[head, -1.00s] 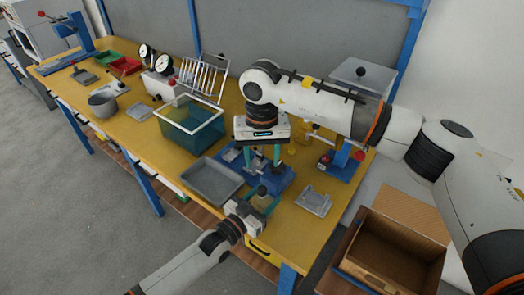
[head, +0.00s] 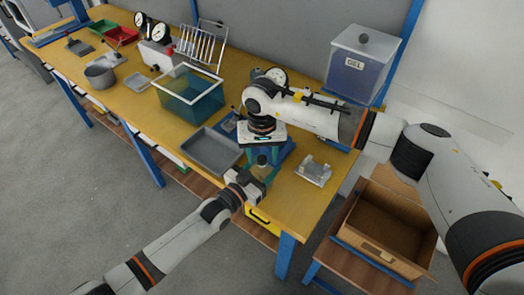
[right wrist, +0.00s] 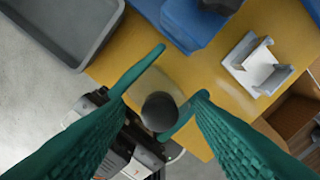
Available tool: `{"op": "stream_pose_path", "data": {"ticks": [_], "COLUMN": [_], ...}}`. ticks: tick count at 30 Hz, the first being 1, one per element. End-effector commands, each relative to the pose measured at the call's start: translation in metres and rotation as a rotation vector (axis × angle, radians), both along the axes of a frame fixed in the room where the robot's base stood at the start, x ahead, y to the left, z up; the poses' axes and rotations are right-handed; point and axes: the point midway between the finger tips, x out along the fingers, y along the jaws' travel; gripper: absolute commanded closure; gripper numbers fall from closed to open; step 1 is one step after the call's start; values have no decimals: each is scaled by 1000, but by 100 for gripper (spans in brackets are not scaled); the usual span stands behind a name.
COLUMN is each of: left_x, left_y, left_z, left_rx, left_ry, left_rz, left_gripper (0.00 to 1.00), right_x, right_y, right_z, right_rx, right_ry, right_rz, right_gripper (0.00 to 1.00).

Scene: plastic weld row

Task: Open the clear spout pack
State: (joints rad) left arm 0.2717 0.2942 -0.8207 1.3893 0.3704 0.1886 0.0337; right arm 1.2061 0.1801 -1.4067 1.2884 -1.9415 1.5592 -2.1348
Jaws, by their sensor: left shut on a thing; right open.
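The spout pack shows in the right wrist view as a pale, see-through shape (right wrist: 180,82) under a dark round cap (right wrist: 161,111). The cap also shows in the head view (head: 262,160). My left gripper (head: 262,180) is shut on the pack, low at the table's front edge; its grip is partly hidden. My right gripper (head: 258,158) is open and points down from above. In the right wrist view its green fingers (right wrist: 178,75) stand on either side of the cap, with no clear contact. The pack's lower part is hidden.
A grey tray (head: 211,150) lies left of the grippers, and a blue fixture (head: 286,150) stands behind. A small grey metal holder (head: 313,170) is to the right. A teal bin (head: 190,97) stands behind the tray. An open brown box (head: 390,225) is at lower right.

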Motion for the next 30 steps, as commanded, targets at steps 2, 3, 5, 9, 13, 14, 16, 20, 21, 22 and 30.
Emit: {"op": "stream_pose_path", "data": {"ticks": [2, 3, 5, 9, 13, 14, 16, 20, 21, 22, 30], "left_x": [0, 0, 0, 0, 0, 0, 0, 0, 0, 0, 0], "left_y": [0, 0, 0, 0, 0, 0, 0, 0, 0, 0, 0], "left_z": [0, 0, 0, 0, 0, 0, 0, 0, 0, 0, 0], "left_rx": [0, 0, 0, 0, 0, 0, 0, 1, 1, 1, 1], "left_ry": [0, 0, 0, 0, 0, 0, 0, 1, 1, 1, 1], "left_rz": [0, 0, 0, 0, 0, 0, 0, 0, 0, 0, 0], "left_gripper": [87, 87, 87, 87, 87, 87, 87, 87, 87, 87, 87], "right_x": [0, 0, 0, 0, 0, 0, 0, 0, 0, 0, 0], "right_y": [0, 0, 0, 0, 0, 0, 0, 0, 0, 0, 0], "right_z": [0, 0, 0, 0, 0, 0, 1, 1, 1, 1, 1], "right_rx": [0, 0, 0, 0, 0, 0, 0, 0, 0, 0, 0], "right_ry": [0, 0, 0, 0, 0, 0, 0, 0, 0, 0, 0], "right_rz": [0, 0, 0, 0, 0, 0, 0, 0, 0, 0, 0], "right_gripper": [60, 67, 77, 100, 100, 100, 100, 100, 100, 100, 100]}}
